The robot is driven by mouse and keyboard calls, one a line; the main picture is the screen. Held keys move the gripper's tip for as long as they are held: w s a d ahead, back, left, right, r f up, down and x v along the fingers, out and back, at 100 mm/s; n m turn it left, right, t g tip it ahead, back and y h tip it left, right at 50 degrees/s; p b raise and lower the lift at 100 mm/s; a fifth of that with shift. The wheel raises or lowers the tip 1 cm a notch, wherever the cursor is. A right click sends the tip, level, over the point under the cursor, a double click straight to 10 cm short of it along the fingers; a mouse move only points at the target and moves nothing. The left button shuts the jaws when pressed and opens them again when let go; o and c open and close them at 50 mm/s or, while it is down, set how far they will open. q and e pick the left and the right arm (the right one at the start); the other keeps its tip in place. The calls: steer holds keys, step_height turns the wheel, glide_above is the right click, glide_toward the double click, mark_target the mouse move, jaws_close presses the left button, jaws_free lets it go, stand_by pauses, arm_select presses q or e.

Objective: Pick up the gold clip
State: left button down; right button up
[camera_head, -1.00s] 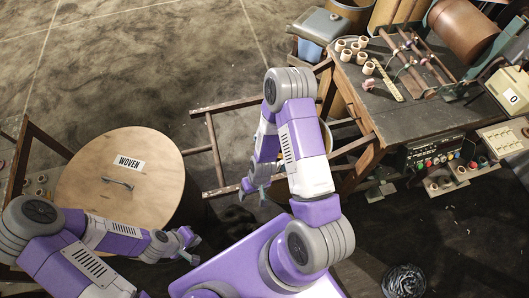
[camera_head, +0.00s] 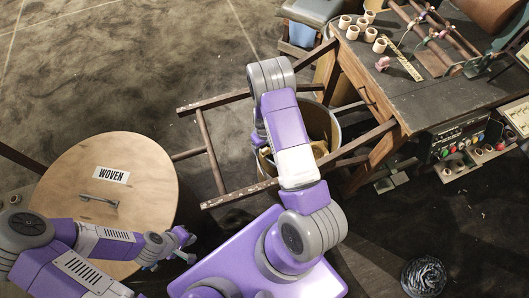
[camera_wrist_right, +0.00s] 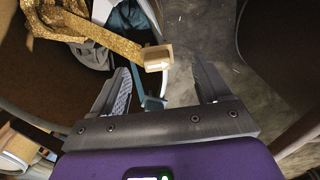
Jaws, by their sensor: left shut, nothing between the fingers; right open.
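The gold clip (camera_wrist_right: 157,58), a tan-gold block with a white arrow, sits at the end of a patterned gold ribbon (camera_wrist_right: 85,30) in the right wrist view. My right gripper (camera_wrist_right: 162,80) is open, and the clip shows between its fingers, toward the tips. I cannot tell whether the clip lies fully between the fingers; no contact shows. In the head view my right gripper is hidden behind my arm, over a round bin (camera_head: 318,122). My left gripper (camera_head: 184,248) is shut and empty near the round wooden lid.
The round wooden lid (camera_head: 105,190) marked WOVEN is at the left. A wooden rack (camera_head: 208,140) lies close to my right arm. A workbench (camera_head: 440,105) with spools stands at upper right. A dark yarn-like ball (camera_head: 423,277) lies on the floor. Grey cloth (camera_wrist_right: 70,50) lies beside the ribbon.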

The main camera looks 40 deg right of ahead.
steer(key=f+b, duration=0.1)
steer(key=f, duration=0.3)
steer(key=shift+d+f, duration=0.1)
steer(key=shift+d, duration=0.1)
steer(key=shift+w, duration=0.1)
steer(key=shift+c, duration=0.2)
steer(key=c, duration=1.1)
step_height(320, 180, up, 11)
steer(key=p, duration=0.4)
step_height(320, 180, up, 14)
steer(key=p, duration=1.1)
glide_above(265, 149)
steer(key=shift+f, duration=0.2)
